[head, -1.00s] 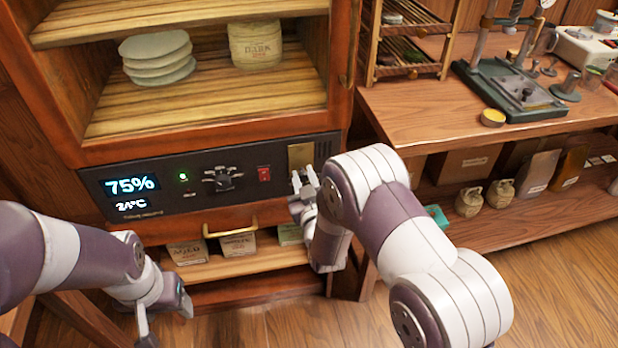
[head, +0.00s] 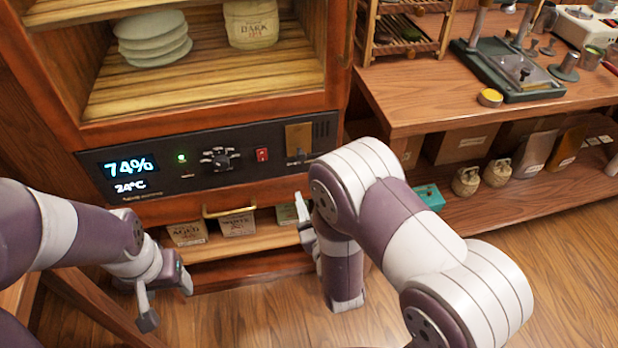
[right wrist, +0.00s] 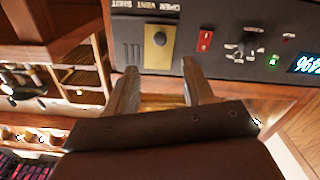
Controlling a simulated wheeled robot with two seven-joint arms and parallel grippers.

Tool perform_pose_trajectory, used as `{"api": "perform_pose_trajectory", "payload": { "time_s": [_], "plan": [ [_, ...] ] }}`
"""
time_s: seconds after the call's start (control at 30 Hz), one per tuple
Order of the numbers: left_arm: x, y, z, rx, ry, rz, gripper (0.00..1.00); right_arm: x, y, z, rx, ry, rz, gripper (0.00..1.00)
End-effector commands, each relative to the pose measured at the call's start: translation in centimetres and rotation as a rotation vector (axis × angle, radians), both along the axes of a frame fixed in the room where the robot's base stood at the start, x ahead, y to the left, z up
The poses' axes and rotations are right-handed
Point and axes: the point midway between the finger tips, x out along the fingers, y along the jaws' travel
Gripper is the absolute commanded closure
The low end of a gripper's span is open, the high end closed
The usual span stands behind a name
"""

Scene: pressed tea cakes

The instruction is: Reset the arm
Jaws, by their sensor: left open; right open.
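My right gripper (head: 304,222) is in front of the cabinet's lower right, below the control panel (head: 215,160), its fingers partly hidden by my own arm. In the right wrist view its two fingers (right wrist: 160,92) are apart with nothing between them. Beyond them the panel appears upside down, with a brass plate (right wrist: 159,47) beside a vent label. My left gripper (head: 167,301) is open and empty at the lower left, in front of the cabinet's lower shelf. Neither gripper visibly touches anything.
The panel reads 74% and 24°C. Stacked pale cakes (head: 153,37) and a wrapped DARK package (head: 251,23) sit on the cabinet shelf. A drawer handle (head: 230,208) juts out above labelled boxes (head: 237,224). A wooden workbench (head: 420,90) stands right. The floor (head: 560,270) is clear.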

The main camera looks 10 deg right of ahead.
Motion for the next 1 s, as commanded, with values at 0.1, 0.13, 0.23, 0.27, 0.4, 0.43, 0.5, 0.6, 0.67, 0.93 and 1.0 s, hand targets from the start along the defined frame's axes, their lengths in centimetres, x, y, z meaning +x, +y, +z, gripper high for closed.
{"api": "perform_pose_trajectory", "payload": {
  "time_s": [0.1, 0.13, 0.23, 0.27, 0.4, 0.43, 0.5, 0.6, 0.67, 0.93, 1.0],
  "plan": [
    [0.0, 0.0, 0.0, 0.0, 0.0, 0.0, 0.38, -0.6, 0.0, 0.0, -0.001, 0.0, 0.0, 0.48],
    [0.0, 0.0, 0.0, 0.0, 0.0, 0.0, 0.38, -0.6, 0.0, 0.0, -0.001, 0.0, 0.0, 0.48],
    [0.0, 0.0, 0.0, 0.0, 0.0, 0.0, 0.38, -0.6, 0.0, 0.0, 0.0, 0.0, 0.0, 0.48],
    [0.0, 0.0, 0.0, 0.0, 0.0, 0.0, 0.38, -0.6, 0.0, 0.0, 0.0, 0.0, 0.0, 0.48],
    [0.0, 0.0, 0.0, 0.0, 0.0, 0.0, 0.38, -0.6, 0.0, 0.0, 0.0, 0.0, 0.0, 0.48],
    [0.0, 0.0, 0.0, 0.0, 0.0, 0.0, 0.38, -0.6, 0.0, 0.0, 0.0, 0.0, 0.0, 0.48],
    [0.0, 0.0, 0.0, 0.0, 0.0, 0.0, 0.38, -0.6, 0.0, 0.0, 0.0, 0.0, 0.0, 0.48],
    [0.0, 0.0, 0.0, 0.0, 0.0, 0.0, 0.38, -0.6, -0.1, -0.5, 0.007, 0.024, -0.002, 0.48],
    [0.0, 0.0, 0.0, 0.0, 0.0, 0.0, 0.38, -0.7, -0.1, -2.2, 0.016, 0.11, -0.002, 0.48],
    [0.0, 0.0, 0.0, 0.0, 0.0, 0.0, 0.38, -7.9, 0.3, -11.6, 0.076, 1.01, -0.008, 0.48],
    [0.0, 0.0, 0.0, 0.0, 0.0, 0.0, 0.38, -10.3, -0.2, -10.8, 0.083, 1.191, -0.027, 0.48]
  ]
}}
